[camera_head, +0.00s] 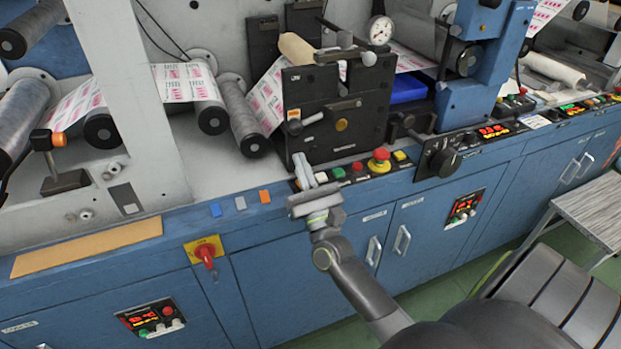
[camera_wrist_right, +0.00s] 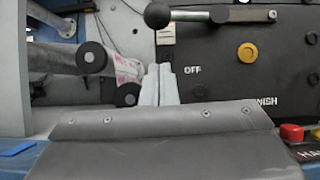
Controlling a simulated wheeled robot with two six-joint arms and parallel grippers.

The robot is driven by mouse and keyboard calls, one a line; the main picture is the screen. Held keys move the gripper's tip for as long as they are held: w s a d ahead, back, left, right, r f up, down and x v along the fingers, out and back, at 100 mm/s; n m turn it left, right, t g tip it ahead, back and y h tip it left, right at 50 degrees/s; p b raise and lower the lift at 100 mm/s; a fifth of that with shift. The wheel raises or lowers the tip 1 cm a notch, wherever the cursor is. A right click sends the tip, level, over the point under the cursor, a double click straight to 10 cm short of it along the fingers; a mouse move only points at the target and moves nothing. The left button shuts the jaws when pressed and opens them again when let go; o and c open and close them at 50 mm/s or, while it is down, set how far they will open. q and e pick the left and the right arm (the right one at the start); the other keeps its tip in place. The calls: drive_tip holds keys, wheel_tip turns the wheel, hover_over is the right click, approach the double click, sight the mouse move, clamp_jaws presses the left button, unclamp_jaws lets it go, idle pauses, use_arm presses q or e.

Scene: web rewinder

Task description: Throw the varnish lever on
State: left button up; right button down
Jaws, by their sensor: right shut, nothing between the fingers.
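The varnish lever (camera_head: 310,120) is a short bar with a dark ball knob on the front of a black unit (camera_head: 353,143). In the right wrist view the lever's black ball knob (camera_wrist_right: 157,14) is at the top, with its bar running right, roughly level. The word OFF shows below the bar, and a partly hidden label ends in NISH. My right gripper (camera_head: 303,170) is shut and empty, just in front of the unit and below the knob. Its closed fingers (camera_wrist_right: 158,85) show below the knob, apart from it in the picture. My left gripper is not in view.
A red mushroom button (camera_head: 379,160) and small coloured buttons line the ledge right of my right gripper. Printed web rollers (camera_head: 243,118) stand to the left. A red rotary switch (camera_head: 205,252) is on the blue front. A round dial gauge (camera_head: 380,30) is above the unit.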

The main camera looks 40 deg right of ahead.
drive_tip(key=shift+w+r+p, duration=0.15)
drive_tip(key=shift+r+p, duration=0.45)
drive_tip(key=shift+r, duration=0.35)
drive_tip(key=shift+w+r+p, duration=0.15)
drive_tip(key=shift+r+p, duration=0.4)
drive_tip(key=shift+r, duration=0.4)
